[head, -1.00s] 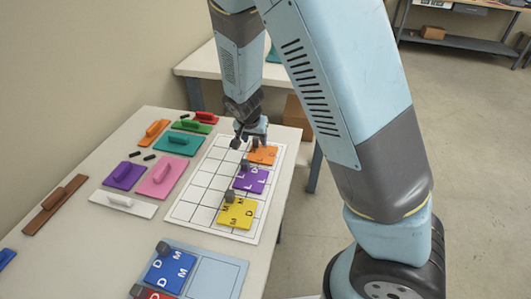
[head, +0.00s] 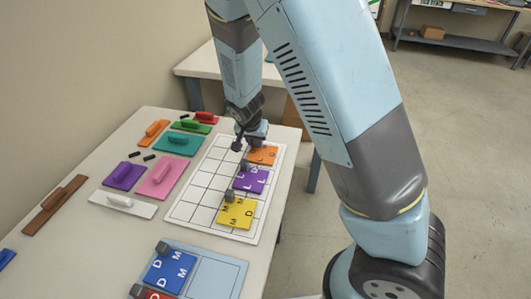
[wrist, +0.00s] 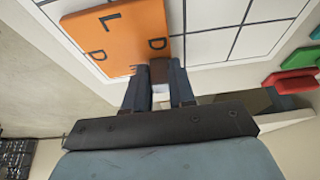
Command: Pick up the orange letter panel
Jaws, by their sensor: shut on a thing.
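The orange letter panel (head: 263,155) lies at the far end of the white grid board (head: 193,212). My gripper (wrist: 160,78) is shut on this knob, with one finger on each side. In the head view my gripper (head: 254,143) is at the panel's far edge, and its fingertips are partly hidden. I cannot tell whether the panel is clear of the board.
Purple (head: 250,180) and yellow (head: 237,213) letter panels lie on the same board, nearer. A blue panel (head: 168,271) sits on a pale blue tray (head: 218,276). Coloured handled blocks, such as a teal one (head: 178,143), lie left of the board.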

